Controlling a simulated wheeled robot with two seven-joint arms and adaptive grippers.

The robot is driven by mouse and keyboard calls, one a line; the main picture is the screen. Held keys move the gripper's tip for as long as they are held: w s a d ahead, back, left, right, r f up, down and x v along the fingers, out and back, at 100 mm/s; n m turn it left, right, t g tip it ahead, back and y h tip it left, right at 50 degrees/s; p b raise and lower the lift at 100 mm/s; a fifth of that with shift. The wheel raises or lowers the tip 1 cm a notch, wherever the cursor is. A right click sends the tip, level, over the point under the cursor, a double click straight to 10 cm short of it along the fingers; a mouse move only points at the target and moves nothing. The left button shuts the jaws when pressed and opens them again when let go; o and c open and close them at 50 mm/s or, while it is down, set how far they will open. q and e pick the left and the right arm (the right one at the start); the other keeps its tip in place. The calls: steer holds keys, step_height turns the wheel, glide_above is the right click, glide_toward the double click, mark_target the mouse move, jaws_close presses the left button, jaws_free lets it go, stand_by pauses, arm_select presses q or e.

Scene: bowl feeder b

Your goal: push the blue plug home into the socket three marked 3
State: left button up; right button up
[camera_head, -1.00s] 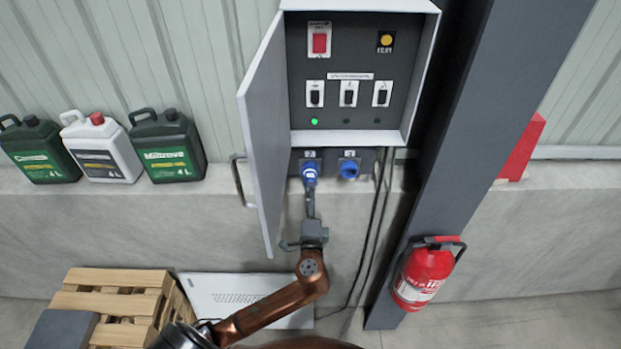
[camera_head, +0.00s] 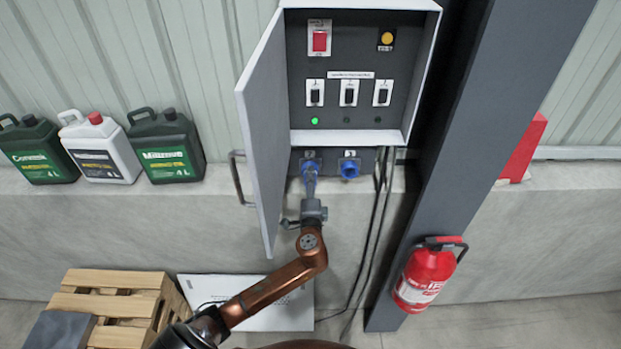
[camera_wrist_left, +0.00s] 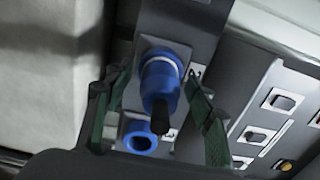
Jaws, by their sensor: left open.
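The blue plug (camera_wrist_left: 160,82) is at the upper socket in the left wrist view, its black cable end toward the camera; I cannot tell how deep it sits. In the head view the plug (camera_head: 310,167) is at the left one of two sockets under the cabinet, partly hidden by my left gripper (camera_head: 310,182). In the left wrist view the open green fingers of my left gripper (camera_wrist_left: 157,76) stand on either side of the plug, with gaps. My right gripper is not in view.
A second blue socket (camera_head: 349,169) is beside the plug's socket. The open cabinet door (camera_head: 265,140) stands close left of my left arm. Black cables (camera_head: 376,230) hang on the right. A grey column (camera_head: 430,170) and fire extinguisher (camera_head: 425,277) are further right.

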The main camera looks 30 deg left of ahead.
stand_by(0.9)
arm_select(q)
jaws_close()
stand_by(0.4)
steer(key=shift+s+d+f, duration=0.15)
steer(key=shift+s, duration=0.1)
steer(key=shift+v, duration=0.85)
steer(key=shift+s+d+p, duration=0.1)
steer(key=shift+s+p, duration=0.05)
steer(key=shift+p, duration=0.15)
steer(key=shift+s, duration=0.1)
steer(key=shift+v, duration=1.6)
